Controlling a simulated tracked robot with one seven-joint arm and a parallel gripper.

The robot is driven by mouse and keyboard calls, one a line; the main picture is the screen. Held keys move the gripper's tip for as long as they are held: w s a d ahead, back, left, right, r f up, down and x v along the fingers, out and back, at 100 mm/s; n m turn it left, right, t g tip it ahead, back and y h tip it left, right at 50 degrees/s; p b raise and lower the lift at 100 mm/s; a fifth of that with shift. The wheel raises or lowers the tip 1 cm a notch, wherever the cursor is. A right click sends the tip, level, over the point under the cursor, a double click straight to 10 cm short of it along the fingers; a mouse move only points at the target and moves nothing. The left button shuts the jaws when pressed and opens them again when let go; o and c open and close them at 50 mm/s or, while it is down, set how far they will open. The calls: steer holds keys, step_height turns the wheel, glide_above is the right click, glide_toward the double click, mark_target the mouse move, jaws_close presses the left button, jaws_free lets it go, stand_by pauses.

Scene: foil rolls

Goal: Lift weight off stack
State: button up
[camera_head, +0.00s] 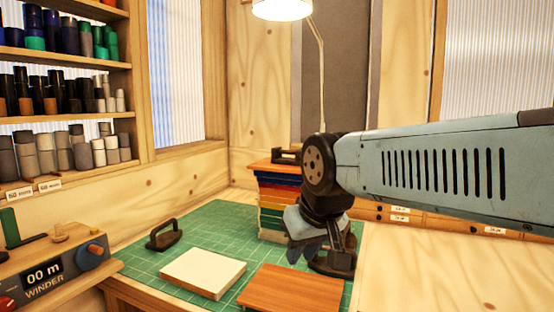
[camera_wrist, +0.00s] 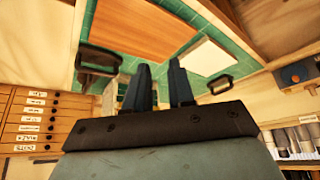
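A stack of coloured slabs (camera_head: 272,205) stands at the back of the green cutting mat. A dark weight with a handle (camera_head: 287,156) lies on its top, partly hidden by my arm. My gripper (camera_head: 308,248) points down in front of the stack's right side, lower than the weight on top and apart from it. In the wrist view my gripper (camera_wrist: 160,66) has its two fingers apart with nothing between them.
A cream-topped block (camera_head: 203,272) and a brown board (camera_head: 292,290) lie in front. A winder (camera_head: 50,275) is at left, a lamp (camera_head: 283,9) above.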

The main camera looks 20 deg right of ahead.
steer(key=shift+w, duration=0.1)
steer(key=n+t+h, duration=0.4)
steer(key=n+h, duration=0.5)
steer(key=h, duration=0.1)
glide_toward(287, 152)
steer(key=x, duration=0.8)
steer(key=shift+w+d, duration=0.1)
steer(key=shift+d, duration=0.1)
steer(key=shift+c, duration=0.4)
jaws_close()
